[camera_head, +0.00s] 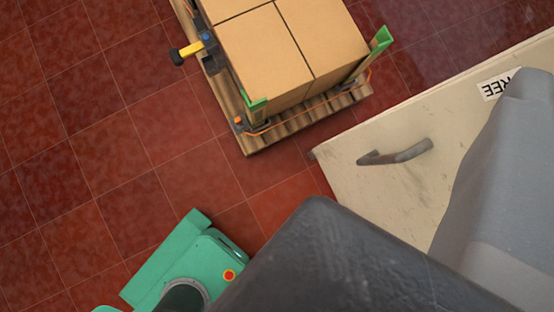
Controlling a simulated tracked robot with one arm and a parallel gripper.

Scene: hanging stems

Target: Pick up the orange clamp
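A clamp with a yellow-orange handle (189,50) and a dark body sits at the left edge of the loaded pallet, at the top of the view. Its handle sticks out to the left over the floor. I cannot tell whether it grips the pallet or only rests there. A small orange piece (239,121) shows at the pallet's near left corner, too small to make out. No gripper fingers can be made out. Large grey shapes, likely my own arm, fill the bottom and right of the view, well apart from the clamp.
Brown boxes (264,54) with green corner guards (381,40) and an orange strap stand on the wooden pallet (286,129). A cream panel (345,178) with a grey handle (396,153) and a partly hidden label lies at right. Red tiled floor (90,130) is clear at left.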

